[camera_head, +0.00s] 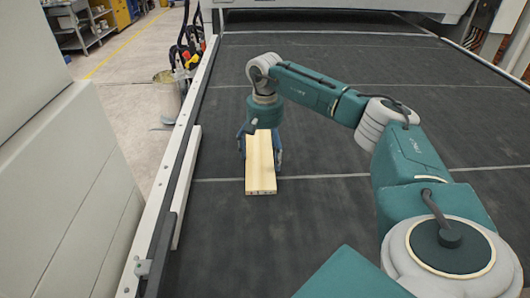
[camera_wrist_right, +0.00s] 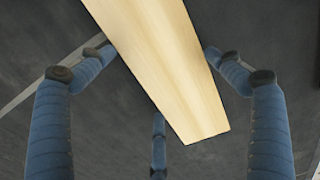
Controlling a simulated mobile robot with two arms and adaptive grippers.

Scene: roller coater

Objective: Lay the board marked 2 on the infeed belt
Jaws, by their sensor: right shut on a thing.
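A pale wooden board (camera_head: 260,172) is in my right gripper (camera_head: 260,157) near the left side of the dark infeed belt (camera_head: 330,220). The blue fingers are on both sides of the board, and the gripper is shut on it. The board points along the belt, with its near end toward me. I cannot tell whether it touches the belt or hangs just above it. In the right wrist view the board (camera_wrist_right: 170,70) runs from the top edge down between the blue fingers. No number shows on it. My left gripper is not in view.
A pale side rail (camera_head: 163,205) runs along the belt's left edge, with a short fence strip (camera_head: 188,185) beside it. A grey cabinet (camera_head: 65,190) stands at the left. The machine body (camera_head: 330,5) closes the far end. The belt right of the board is clear under my arm.

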